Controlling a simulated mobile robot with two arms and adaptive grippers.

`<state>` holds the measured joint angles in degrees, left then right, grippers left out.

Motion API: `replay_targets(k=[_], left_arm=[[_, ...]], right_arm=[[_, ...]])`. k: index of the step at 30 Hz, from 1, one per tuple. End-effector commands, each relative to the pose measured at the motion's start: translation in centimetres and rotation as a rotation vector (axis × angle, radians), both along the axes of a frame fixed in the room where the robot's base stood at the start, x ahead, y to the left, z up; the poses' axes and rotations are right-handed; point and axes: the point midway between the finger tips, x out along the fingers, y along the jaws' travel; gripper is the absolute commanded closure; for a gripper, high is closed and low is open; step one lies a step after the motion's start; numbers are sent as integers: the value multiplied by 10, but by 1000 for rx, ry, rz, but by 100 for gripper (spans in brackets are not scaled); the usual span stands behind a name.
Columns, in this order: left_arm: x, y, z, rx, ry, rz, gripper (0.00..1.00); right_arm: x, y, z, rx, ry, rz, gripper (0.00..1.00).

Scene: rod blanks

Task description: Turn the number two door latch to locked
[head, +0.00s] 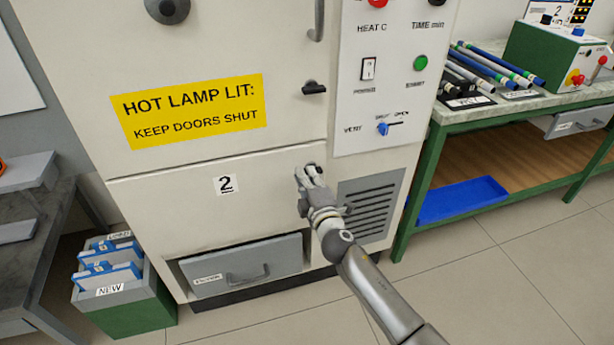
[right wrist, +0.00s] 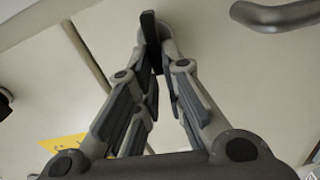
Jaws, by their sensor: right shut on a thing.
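The number two door (head: 160,205) is the lower cream door of the cabinet, with a "2" label (head: 227,184). It looks closed. My right gripper (head: 309,174) is at this door's upper right corner, and in the head view it covers the latch there. In the right wrist view my right gripper (right wrist: 163,62) has its fingertips closed around the dark lever of the latch (right wrist: 151,28), in front of a round grey base. Which way the lever is turned is hard to tell. My left gripper is out of view.
The upper door has its own black latch (head: 314,88) and a yellow sign (head: 190,110). A control panel (head: 385,75) and a vent grille (head: 369,207) are at the right. A grey drawer (head: 240,265) is below. A green bench (head: 450,120) stands right, a file box (head: 125,310) left.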

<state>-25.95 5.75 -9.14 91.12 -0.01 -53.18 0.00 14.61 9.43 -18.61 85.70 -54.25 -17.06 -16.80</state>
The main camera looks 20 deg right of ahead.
Motion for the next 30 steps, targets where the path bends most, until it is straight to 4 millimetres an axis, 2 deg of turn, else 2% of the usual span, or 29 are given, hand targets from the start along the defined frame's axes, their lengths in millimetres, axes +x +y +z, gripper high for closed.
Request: replay_targets(k=[9,25,26,30], left_arm=[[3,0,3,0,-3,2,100],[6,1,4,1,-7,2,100],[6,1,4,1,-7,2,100],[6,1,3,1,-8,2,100]], right_arm=[[0,1,-3,-111,-3,2,100],[0,1,-4,-130,-4,2,100],[0,1,-4,-130,-3,2,86],[0,1,-4,-129,-3,1,69]])
